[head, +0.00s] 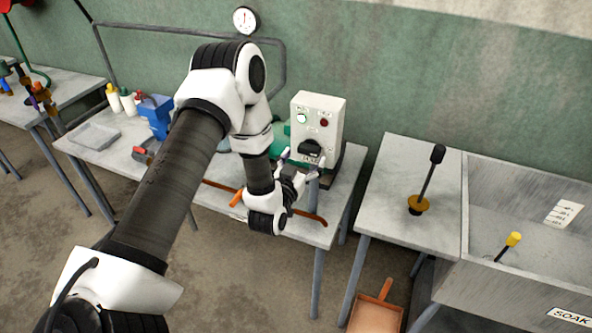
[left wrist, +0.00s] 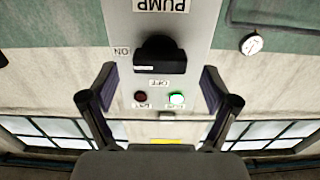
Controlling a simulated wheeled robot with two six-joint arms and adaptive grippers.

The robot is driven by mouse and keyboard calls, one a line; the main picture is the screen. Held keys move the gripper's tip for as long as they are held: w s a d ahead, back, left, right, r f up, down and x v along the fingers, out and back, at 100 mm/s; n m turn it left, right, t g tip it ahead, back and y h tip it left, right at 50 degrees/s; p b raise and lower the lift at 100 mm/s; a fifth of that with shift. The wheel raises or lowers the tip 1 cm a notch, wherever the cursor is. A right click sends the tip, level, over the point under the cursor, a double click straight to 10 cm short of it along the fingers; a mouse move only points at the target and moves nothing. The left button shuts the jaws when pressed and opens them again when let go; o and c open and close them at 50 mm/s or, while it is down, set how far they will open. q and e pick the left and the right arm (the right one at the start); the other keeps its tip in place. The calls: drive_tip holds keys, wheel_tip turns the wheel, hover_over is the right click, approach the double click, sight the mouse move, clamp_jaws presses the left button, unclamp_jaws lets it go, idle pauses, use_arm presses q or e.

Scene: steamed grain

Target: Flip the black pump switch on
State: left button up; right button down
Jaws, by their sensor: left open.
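A pale control box (head: 318,115) stands on the middle table against the wall. Its black pump switch (head: 310,148) is low on the front and also shows in the left wrist view (left wrist: 160,58), which sees the box upside down. There the PUMP label (left wrist: 160,5), ON label (left wrist: 122,52) and OFF label (left wrist: 158,83) surround it. A green lamp (left wrist: 177,98) is lit; a red lamp (left wrist: 140,97) looks dark. My left gripper (head: 302,161) is open and empty in front of the switch, fingers on either side. I cannot tell whether they touch it. My right gripper is not in view.
Bottles (head: 121,98), a blue vise (head: 156,117) and a grey tray (head: 94,136) are on the table's left. An orange-brown rod (head: 313,219) lies near the front edge. A separate table (head: 390,190) and metal basin (head: 480,290) stand to the right.

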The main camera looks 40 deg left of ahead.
use_arm(q)
drive_tip(key=v, duration=0.8)
drive_tip(key=shift+s, duration=0.25)
